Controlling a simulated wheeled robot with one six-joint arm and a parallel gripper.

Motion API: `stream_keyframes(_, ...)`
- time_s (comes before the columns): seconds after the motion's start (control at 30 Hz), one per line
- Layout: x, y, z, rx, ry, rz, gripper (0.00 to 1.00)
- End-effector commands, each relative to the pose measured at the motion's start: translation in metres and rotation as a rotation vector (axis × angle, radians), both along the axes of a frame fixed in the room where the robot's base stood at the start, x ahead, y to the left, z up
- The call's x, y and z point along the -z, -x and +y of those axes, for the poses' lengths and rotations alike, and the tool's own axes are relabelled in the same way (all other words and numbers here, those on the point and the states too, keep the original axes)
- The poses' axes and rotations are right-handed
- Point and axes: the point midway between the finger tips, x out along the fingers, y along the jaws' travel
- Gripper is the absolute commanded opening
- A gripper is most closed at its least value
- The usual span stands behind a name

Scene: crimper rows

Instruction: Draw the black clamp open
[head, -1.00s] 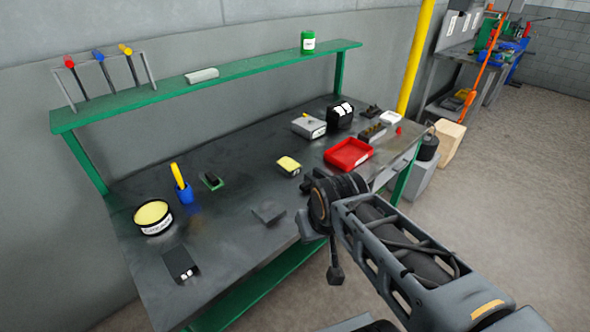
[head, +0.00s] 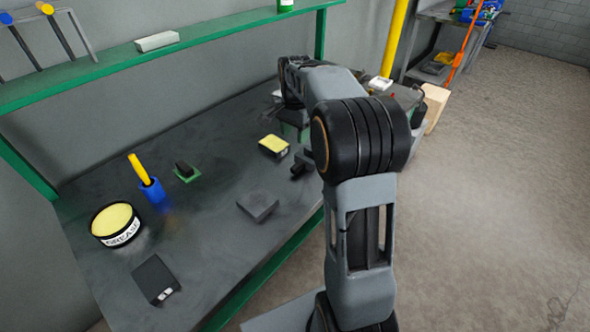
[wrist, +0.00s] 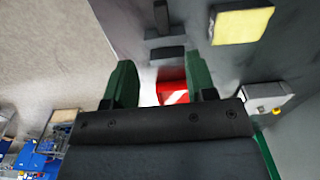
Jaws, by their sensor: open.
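A dark, near-black fitting, which looks like the black clamp (head: 301,163), sits at the bench's front edge, partly hidden by my arm. In the wrist view it seems to show as a dark block (wrist: 167,54) and an upright bar (wrist: 161,17) beyond my fingertips. My gripper (wrist: 161,78) has green fingers spread apart with nothing held between them. In the head view my gripper (head: 292,130) points down above the bench, mostly behind my arm. I cannot tell how far the clamp is open.
A yellow-topped box (head: 273,146) stands left of the clamp. A red tray (wrist: 172,92) shows beyond the fingers. A green shelf (head: 190,50) runs behind; floor at right is open.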

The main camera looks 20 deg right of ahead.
Motion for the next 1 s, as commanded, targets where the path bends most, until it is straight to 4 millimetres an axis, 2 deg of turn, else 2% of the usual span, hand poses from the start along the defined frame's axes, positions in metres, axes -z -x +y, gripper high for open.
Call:
stream_keyframes(0.17,0.024,-0.005,-0.003,0.03,-0.004,0.014,0.51)
stream_keyframes(0.6,0.104,-0.004,-0.003,0.027,-0.003,0.014,0.51)
stream_keyframes(0.8,0.129,-0.004,-0.003,0.027,-0.003,0.012,0.51)
stream_keyframes(1.0,0.139,-0.005,-0.003,0.027,-0.002,0.01,0.51)
